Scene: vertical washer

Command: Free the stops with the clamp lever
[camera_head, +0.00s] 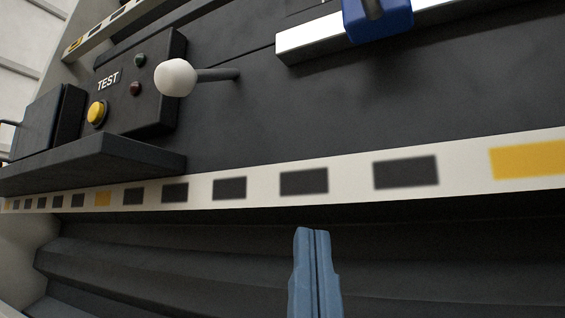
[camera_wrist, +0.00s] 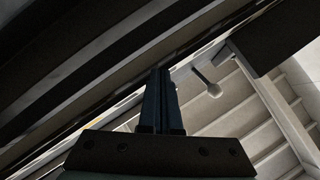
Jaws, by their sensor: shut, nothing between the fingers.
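A lever with a white ball knob (camera_head: 175,78) on a dark rod sticks out of the dark machine panel at the upper left of the head view; I take it as the clamp lever. It also shows as a small pale-ended lever (camera_wrist: 212,88) right of the fingers in the wrist view. A blue block (camera_head: 378,19) sits on a white rail at the top right; I cannot tell if it is one of the stops. My gripper (camera_head: 312,232) is shut and empty, below the striped strip, lower than the knob and to its right, touching nothing visible.
A box marked TEST (camera_head: 127,92) with a yellow button stands left of the knob, above a dark ledge (camera_head: 95,162). A white strip with dark and yellow marks (camera_head: 262,187) crosses the panel. Dark ribbed folds (camera_head: 170,255) lie below it.

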